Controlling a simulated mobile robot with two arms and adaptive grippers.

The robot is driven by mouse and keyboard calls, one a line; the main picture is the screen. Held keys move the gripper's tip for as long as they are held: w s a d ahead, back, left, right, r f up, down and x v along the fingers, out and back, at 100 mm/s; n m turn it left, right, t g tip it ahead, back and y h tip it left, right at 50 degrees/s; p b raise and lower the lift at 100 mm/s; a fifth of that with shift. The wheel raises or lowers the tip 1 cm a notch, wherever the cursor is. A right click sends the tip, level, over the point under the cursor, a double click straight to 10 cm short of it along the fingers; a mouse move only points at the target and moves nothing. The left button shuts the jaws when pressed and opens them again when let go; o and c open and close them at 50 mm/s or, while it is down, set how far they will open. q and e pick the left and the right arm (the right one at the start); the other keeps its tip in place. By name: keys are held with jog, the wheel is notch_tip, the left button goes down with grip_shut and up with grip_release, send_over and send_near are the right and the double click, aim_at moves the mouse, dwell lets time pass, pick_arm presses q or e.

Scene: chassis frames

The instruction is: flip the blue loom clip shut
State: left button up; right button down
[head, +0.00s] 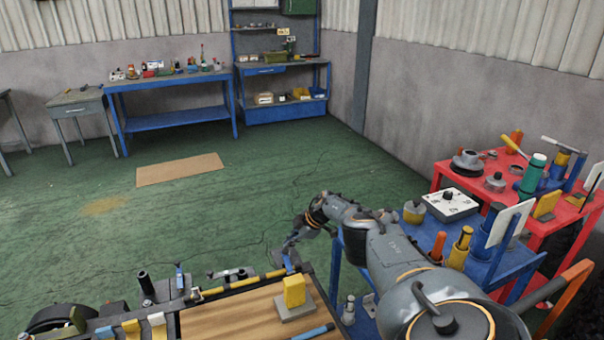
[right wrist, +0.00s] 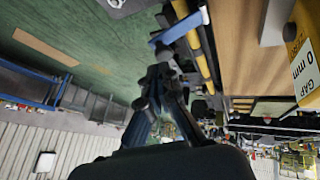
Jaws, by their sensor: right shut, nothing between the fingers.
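The yellow loom (head: 240,284) runs along the far rail of the chassis frame. A blue loom clip (head: 289,264) sits at its right end, with its blue flap standing up and tilted, not lying over the loom. In the right wrist view the blue flap (right wrist: 178,27) sticks out across the dark rail beside the yellow loom (right wrist: 197,50). My right gripper (head: 284,250) is shut and empty, close beside the clip at its far side. In the right wrist view the fingertips (right wrist: 164,62) are near the flap; I cannot tell whether they touch. My left gripper is not in view.
A yellow gap block (head: 294,291) stands on the wooden board (head: 225,318) near the clip. Another blue upright piece (head: 180,277) and a black post (head: 147,284) stand farther left on the frame. A blue cart (head: 480,262) with tools stands at right.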

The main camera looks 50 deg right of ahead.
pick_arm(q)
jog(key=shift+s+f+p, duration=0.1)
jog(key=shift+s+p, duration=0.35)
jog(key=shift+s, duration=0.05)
pick_arm(e)
jog(key=shift+w+d+r, duration=0.3)
jog(key=shift+w+r, duration=0.1)
jog(key=shift+w, duration=0.15)
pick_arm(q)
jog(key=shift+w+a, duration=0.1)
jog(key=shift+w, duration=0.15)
pick_arm(e)
jog(key=shift+d+r, duration=0.1)
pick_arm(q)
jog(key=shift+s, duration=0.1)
pick_arm(e)
jog(key=v, duration=1.2)
